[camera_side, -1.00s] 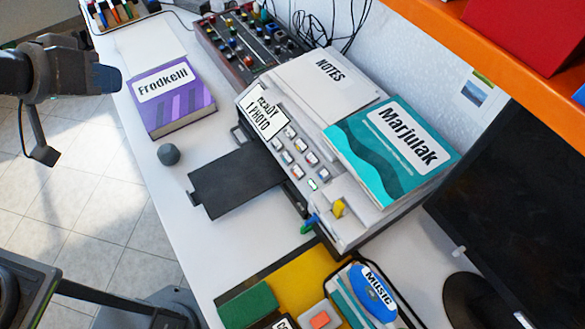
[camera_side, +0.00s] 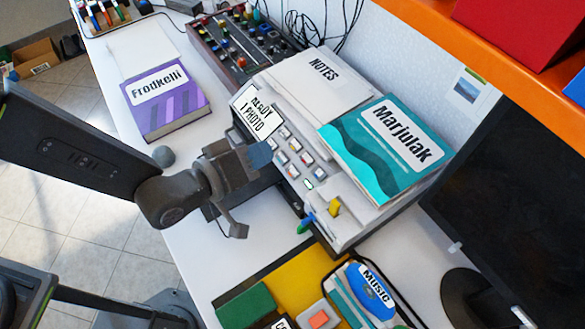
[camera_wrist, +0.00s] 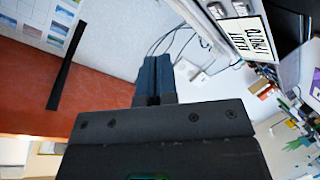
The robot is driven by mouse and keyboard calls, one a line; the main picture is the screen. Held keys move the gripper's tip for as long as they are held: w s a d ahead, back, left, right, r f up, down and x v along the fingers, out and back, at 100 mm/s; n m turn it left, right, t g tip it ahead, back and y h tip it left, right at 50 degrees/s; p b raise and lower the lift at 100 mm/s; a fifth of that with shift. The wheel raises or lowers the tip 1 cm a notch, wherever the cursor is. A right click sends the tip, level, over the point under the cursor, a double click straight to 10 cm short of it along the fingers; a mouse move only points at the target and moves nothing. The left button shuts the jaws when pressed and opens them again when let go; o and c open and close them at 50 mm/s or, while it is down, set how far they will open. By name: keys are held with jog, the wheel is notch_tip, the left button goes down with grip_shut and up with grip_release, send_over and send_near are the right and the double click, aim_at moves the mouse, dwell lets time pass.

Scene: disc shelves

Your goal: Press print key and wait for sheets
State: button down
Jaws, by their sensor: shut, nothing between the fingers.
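The grey printer (camera_side: 352,222) stands on the white desk with a sign (camera_side: 257,113) reading "READY 1 PHOTO" and rows of small keys (camera_side: 293,146) on its sloped panel. One key near the panel's lower end (camera_side: 308,184) looks greenish. My gripper (camera_side: 262,155) is shut and empty, its blue-grey fingertips at the panel's left edge beside the upper keys. I cannot tell whether it touches a key. In the wrist view the shut fingers (camera_wrist: 154,80) show, with the sign (camera_wrist: 247,38) at upper right. My arm hides most of the dark output tray (camera_side: 212,211); no sheet shows on it.
A teal "Marjulak" book (camera_side: 388,148) and white "NOTES" pad (camera_side: 318,80) lie on the printer. A purple "Frodkelli" book (camera_side: 166,102) and grey knob-like object (camera_side: 163,156) lie left. A mixer (camera_side: 238,45) stands behind. A dark monitor (camera_side: 500,200) is right.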

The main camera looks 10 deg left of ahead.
aim_at(293, 172)
dwell(0.3)
jog(key=w+d+f, duration=0.3)
jog(key=f, duration=0.4)
jog(key=shift+f, duration=0.35)
jog(key=shift+f, duration=0.15)
dwell(1.8)
jog(key=shift+w+d+f, duration=0.15)
jog(key=shift+f, duration=0.05)
jog(key=shift+w+d+f, duration=0.1)
jog(key=shift+w+f, duration=0.05)
jog(key=shift+f, duration=0.25)
dwell(0.8)
jog(key=shift+r, duration=0.1)
jog(key=shift+s+a+r, duration=0.3)
jog(key=shift+r, duration=0.35)
